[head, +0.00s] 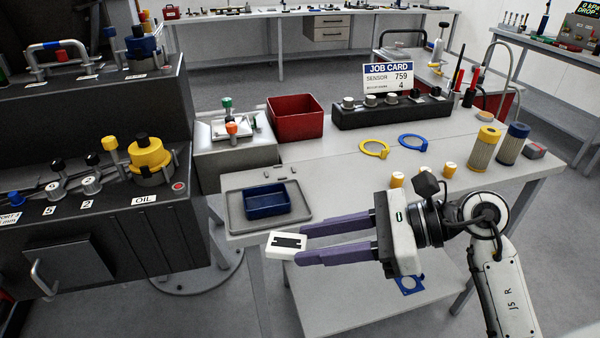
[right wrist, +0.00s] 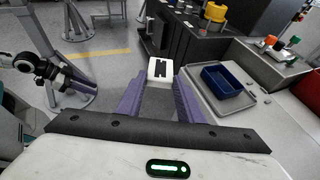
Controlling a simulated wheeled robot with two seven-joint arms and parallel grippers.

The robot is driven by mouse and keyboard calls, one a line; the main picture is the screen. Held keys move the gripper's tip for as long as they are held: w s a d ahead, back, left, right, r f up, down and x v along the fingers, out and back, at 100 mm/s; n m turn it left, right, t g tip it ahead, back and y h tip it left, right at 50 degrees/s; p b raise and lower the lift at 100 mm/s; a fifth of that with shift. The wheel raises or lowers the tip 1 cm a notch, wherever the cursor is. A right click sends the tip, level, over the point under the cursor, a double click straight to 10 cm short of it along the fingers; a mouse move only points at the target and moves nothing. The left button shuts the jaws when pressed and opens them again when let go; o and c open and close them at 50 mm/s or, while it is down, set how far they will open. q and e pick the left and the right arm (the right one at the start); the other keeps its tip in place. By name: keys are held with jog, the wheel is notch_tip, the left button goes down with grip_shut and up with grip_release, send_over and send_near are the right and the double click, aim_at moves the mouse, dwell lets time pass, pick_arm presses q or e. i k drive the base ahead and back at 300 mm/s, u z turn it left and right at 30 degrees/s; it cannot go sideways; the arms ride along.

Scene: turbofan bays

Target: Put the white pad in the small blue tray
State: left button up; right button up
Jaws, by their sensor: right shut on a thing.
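The white pad (head: 286,243) has a black mark on its face. My right gripper (head: 301,245) is shut on it, with the pad between the tips of the purple fingers. The pad is held up in front of the bench's near left edge. The pad also shows in the right wrist view (right wrist: 160,70). The small blue tray (head: 266,207) sits empty on a grey tray (head: 237,218), just behind the pad in the head view. In the right wrist view the blue tray (right wrist: 222,80) is right of the fingers. My left gripper (right wrist: 77,75) shows small at left there; its jaws are unclear.
A red bin (head: 295,118) and a black knob block (head: 392,112) stand farther back on the bench. Yellow and blue rings (head: 374,149) lie mid-bench. Yellow caps and filter cylinders (head: 484,148) are at the right. A dark control console (head: 100,210) stands at the left.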

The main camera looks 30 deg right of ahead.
aim_at(266, 204)
jog(key=u, duration=1.55)
jog(key=i, duration=1.15)
jog(key=z, duration=2.8)
jog(key=i, duration=0.5)
jog(key=u, duration=0.1)
